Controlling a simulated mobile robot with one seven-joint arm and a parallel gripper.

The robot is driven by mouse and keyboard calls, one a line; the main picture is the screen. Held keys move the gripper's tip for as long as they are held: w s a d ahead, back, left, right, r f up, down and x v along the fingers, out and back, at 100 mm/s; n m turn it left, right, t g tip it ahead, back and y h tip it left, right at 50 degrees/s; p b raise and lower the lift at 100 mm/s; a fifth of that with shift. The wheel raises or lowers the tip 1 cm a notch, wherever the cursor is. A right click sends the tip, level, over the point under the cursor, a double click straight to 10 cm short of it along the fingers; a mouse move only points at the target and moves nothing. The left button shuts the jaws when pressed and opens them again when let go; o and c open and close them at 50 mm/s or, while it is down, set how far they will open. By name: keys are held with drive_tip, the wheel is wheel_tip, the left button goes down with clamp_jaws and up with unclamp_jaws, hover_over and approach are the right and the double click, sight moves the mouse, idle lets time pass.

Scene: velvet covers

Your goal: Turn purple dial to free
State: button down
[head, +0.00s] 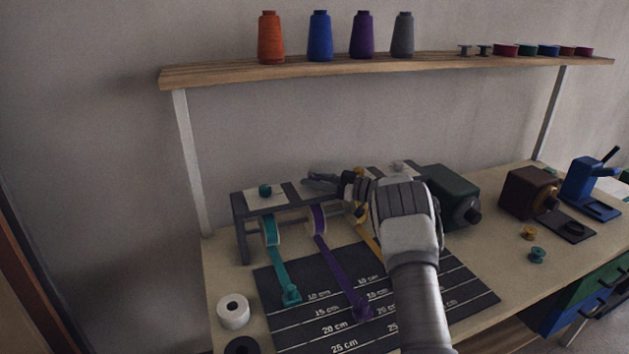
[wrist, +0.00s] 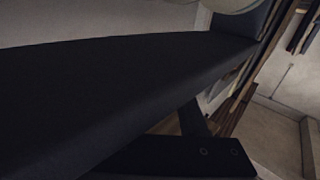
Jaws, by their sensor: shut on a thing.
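A dark rack (head: 240,214) at the back of the table carries rolls of ribbon, with dials on its top. A teal dial (head: 265,190) and a pale grey dial (head: 398,167) show there. The purple ribbon (head: 338,272) runs from its roll (head: 316,222) down over the measuring mat. My gripper (head: 318,181) is over the rack top above the purple roll, shut on what its place suggests is the purple dial. The dial itself is hidden by the fingers, so its setting cannot be read. The wrist view shows mostly a dark bar close up, with no dial visible.
The black measuring mat (head: 462,290) lies in front of the rack, with teal and yellow ribbons (head: 366,238) beside the purple one. A green machine (head: 440,184) stands close right of my gripper. A shelf (head: 330,72) with thread cones hangs above.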

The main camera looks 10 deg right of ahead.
drive_tip(key=shift+r, duration=0.15)
drive_tip(key=shift+c, duration=2.2)
unclamp_jaws()
drive_tip(key=v, duration=1.7)
drive_tip(key=shift+d, duration=0.2)
